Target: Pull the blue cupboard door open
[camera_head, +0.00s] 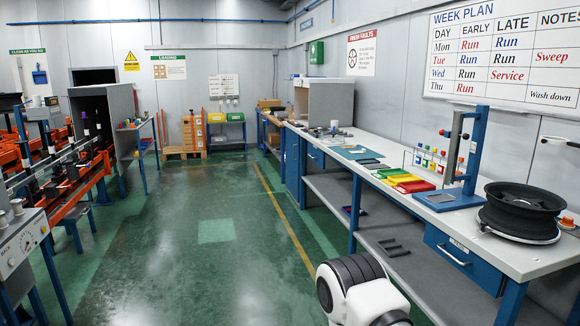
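A blue cupboard (292,163) stands under the long workbench, right of the middle of the view and some way ahead. Its front is seen at a steep angle, and it looks shut. Its handle is too small to tell. Neither of my grippers is in view. A white and black link of my own arm shows at the bottom edge, far nearer than the cupboard.
The workbench (405,205) runs along the right wall, with a blue drawer (462,260), coloured trays (405,180) and a black wheel rim (522,208). Orange racking (65,180) lines the left. The green floor (200,265) between them is clear.

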